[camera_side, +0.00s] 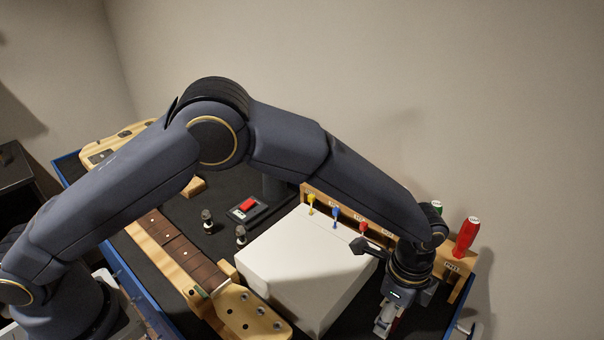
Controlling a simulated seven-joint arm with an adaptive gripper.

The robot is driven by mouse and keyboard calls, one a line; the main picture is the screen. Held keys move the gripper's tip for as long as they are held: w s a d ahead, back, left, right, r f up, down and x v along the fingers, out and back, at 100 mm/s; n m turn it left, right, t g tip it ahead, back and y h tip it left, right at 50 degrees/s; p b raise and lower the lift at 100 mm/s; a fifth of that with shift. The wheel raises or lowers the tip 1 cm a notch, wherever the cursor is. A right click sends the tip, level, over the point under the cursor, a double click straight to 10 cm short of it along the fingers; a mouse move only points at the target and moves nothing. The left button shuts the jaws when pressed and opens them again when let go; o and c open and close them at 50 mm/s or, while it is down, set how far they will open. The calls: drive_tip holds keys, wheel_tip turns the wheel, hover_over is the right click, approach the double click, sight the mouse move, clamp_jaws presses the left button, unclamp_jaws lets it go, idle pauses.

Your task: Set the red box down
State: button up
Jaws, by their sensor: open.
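A large white box (300,260) stands mid-bench, left of my gripper. A wooden rack (455,268) behind holds coloured tools and a red-handled one (466,238). A guitar neck (180,250) lies along the front left. Small dark knobs (207,220) stand on the mat.

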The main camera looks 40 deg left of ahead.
drive_tip(key=r, duration=1.2)
drive_tip(key=shift+w+a+r, duration=0.1)
drive_tip(key=shift+a+r, duration=0.15)
drive_tip(key=shift+r, duration=0.1)
drive_tip(key=s+a+r+n+t, duration=0.15)
drive_tip(key=a+r+n, duration=0.45)
drive_tip(key=a+r, duration=0.75)
drive_tip(key=s+a+f+n+t, duration=0.1)
drive_tip(key=s+a+n+t, duration=0.3)
drive_tip(key=s+a+n, duration=0.8)
drive_tip(key=s+a, duration=0.5)
drive_tip(key=a, duration=0.3)
drive_tip(key=shift+s+a+f, duration=0.15)
drive_tip(key=shift+a+f, duration=0.05)
drive_tip(key=shift+a, duration=0.2)
